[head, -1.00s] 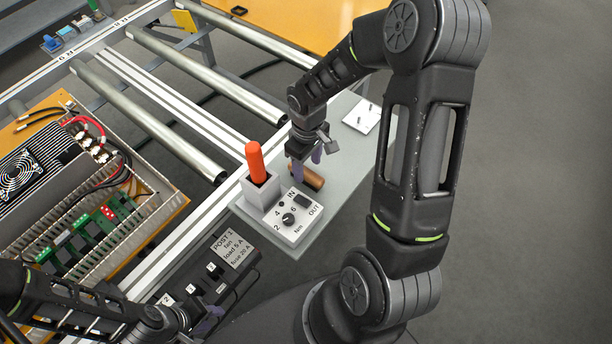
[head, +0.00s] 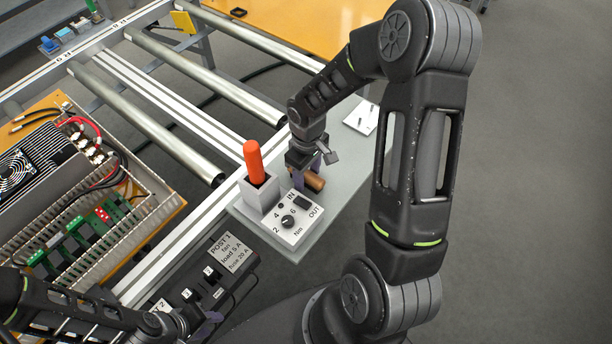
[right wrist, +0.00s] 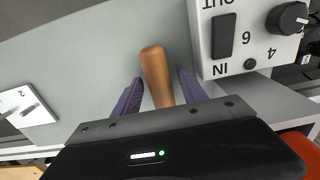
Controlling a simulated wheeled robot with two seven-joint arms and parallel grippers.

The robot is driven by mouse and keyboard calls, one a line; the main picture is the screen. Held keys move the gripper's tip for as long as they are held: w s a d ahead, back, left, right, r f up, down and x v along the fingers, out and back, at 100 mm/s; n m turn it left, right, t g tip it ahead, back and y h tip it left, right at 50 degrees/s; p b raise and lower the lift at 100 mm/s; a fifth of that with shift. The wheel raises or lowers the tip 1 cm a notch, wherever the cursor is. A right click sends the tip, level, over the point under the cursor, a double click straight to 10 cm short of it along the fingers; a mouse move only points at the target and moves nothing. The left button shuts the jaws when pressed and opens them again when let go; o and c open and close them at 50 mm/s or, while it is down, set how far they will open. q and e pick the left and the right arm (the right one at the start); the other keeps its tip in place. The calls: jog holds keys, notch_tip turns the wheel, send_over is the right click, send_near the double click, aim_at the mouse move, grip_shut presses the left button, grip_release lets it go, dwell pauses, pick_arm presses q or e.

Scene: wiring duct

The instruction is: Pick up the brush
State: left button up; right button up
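The brush shows as a brown wooden handle (head: 313,181) on the grey shelf beside the white control box. In the right wrist view the handle (right wrist: 156,76) points away between the two purple fingers of my right gripper (right wrist: 160,92). Gaps show between the handle and both fingers, so the gripper is open around it. The brush's other end is hidden behind the gripper body. In the head view my right gripper (head: 306,179) reaches down at the handle. My left gripper (head: 208,326) is low at the left by the black terminal strip, its fingers mostly hidden.
The white control box (head: 292,222) with knob and switch stands close to the right gripper. An orange-handled tool (head: 254,163) stands in a grey holder beside it. A white plate with pegs (head: 361,118) lies farther back on the grey shelf (head: 338,158).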

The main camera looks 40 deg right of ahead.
aim_at(307, 173)
grip_shut()
dwell(0.3)
jog(key=shift+r, duration=0.1)
notch_tip(307, 173, up, 9)
jog(key=p, duration=0.6)
jog(key=shift+r+p, duration=0.35)
jog(key=shift+r, duration=0.1)
